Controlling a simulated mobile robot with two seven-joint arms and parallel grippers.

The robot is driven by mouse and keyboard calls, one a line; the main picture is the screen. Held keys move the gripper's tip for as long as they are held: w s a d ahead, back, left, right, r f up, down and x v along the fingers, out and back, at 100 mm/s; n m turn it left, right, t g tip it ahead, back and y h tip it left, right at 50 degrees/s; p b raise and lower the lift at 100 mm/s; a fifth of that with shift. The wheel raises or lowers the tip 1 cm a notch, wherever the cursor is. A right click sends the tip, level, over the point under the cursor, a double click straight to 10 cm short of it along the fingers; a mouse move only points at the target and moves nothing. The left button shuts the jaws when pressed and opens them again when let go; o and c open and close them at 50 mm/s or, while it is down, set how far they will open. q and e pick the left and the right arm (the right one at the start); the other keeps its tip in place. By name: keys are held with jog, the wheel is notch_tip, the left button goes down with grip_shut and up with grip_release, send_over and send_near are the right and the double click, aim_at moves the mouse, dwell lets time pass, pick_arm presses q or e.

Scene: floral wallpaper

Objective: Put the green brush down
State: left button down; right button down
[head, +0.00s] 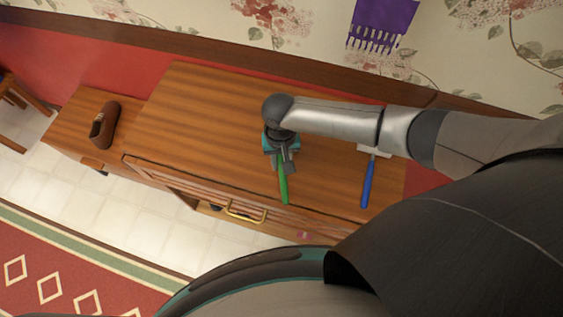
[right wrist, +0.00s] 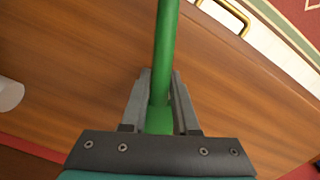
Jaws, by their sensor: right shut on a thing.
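The green brush (head: 283,188) is in my right gripper (head: 285,166), over the front part of the wooden cabinet top (head: 190,110). Its green handle points toward the cabinet's front edge. In the right wrist view the green handle (right wrist: 166,45) runs between the two grey fingers of the gripper (right wrist: 160,88), which are shut on it. The brush's head is hidden by my gripper and wrist. I cannot tell whether the brush touches the cabinet top. My left gripper is not in view.
A blue-handled brush (head: 368,182) lies to the right on the cabinet top. A brown shoe-like object (head: 106,126) stands on the lower surface at left. A brass drawer handle (head: 245,212) is on the front. The top left of the gripper is clear. A purple comb-like thing (head: 385,20) is on the wall.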

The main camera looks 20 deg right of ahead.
aim_at(281, 158)
jog(key=shift+f, duration=0.25)
jog(key=shift+f, duration=0.15)
jog(key=c, duration=0.7)
grip_release()
jog(key=r+p, duration=0.1)
jog(key=r, duration=0.3)
jog(key=r+p, duration=0.1)
jog(key=r, duration=0.3)
jog(key=r+p, duration=0.1)
jog(key=r, duration=0.3)
jog(key=shift+w+r, duration=0.2)
jog(key=shift+w, duration=0.1)
